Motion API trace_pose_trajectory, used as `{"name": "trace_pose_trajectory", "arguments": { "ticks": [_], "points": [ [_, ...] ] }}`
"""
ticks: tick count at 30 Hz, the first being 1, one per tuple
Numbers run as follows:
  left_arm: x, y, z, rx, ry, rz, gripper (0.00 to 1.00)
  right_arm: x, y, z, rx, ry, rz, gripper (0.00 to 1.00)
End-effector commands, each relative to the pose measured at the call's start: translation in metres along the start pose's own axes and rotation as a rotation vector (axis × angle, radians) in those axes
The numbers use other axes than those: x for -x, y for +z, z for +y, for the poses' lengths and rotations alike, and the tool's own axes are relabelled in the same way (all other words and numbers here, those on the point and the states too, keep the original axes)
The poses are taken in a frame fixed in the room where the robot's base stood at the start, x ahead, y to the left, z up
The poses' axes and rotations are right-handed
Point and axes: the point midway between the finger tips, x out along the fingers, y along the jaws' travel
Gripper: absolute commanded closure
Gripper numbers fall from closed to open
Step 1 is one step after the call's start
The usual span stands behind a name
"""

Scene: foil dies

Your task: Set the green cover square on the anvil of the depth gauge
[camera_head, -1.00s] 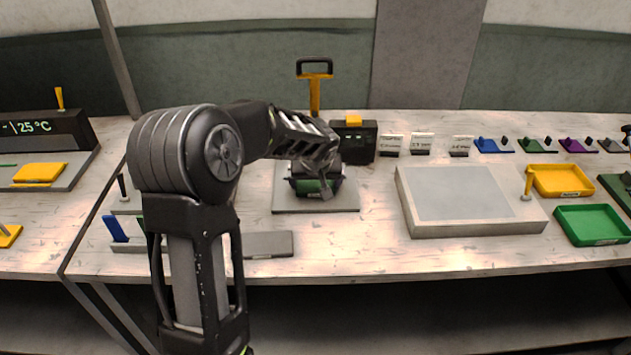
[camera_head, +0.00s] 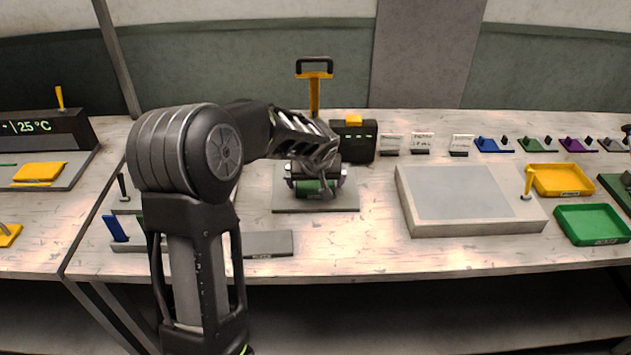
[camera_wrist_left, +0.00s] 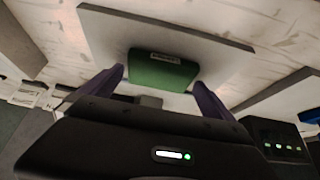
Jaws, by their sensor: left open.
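The green cover (camera_head: 314,188) is over the grey base plate (camera_head: 285,205) of the depth gauge, under my left gripper (camera_head: 316,184). The left wrist view shows the green cover (camera_wrist_left: 163,70) between the two purple-tinted fingers of my left gripper (camera_wrist_left: 160,80). The fingers are open, one on each side, with gaps to the cover. The plate (camera_wrist_left: 110,25) lies beyond it. The anvil is largely hidden, so I cannot tell exactly how the cover rests on it. The gauge's yellow post with black handle (camera_head: 314,90) rises behind. My right gripper is not in view.
A black box with a yellow top (camera_head: 355,141) stands close behind the plate. A broad grey slab (camera_head: 470,228) lies to the right, with yellow (camera_head: 560,180) and green (camera_head: 592,224) trays beyond. A grey rack with a blue piece (camera_head: 115,228) is at left.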

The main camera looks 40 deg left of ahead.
Motion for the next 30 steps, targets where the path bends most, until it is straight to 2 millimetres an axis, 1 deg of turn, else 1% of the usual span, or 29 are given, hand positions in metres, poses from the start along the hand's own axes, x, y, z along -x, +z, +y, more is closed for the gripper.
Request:
{"name": "trace_pose_trajectory", "arguments": {
  "ticks": [5, 13, 15, 18, 22, 30],
  "points": [
    [0.027, 0.000, 0.001, 0.000, 0.005, 0.005, 0.00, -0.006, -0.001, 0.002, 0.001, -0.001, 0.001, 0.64],
    [0.085, 0.000, 0.001, 0.000, 0.006, 0.005, 0.00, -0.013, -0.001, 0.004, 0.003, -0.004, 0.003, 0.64],
    [0.096, 0.000, 0.001, 0.001, 0.005, 0.005, 0.00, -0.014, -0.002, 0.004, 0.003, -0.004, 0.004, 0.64],
    [0.109, 0.000, 0.001, 0.000, 0.003, 0.004, 0.00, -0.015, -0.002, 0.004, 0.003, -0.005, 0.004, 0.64],
    [0.116, 0.000, 0.001, 0.000, 0.003, 0.002, 0.00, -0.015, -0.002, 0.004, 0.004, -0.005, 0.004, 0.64],
    [0.117, 0.000, 0.000, 0.000, 0.002, 0.001, 0.00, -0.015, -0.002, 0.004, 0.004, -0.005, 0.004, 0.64]
  ]
}}
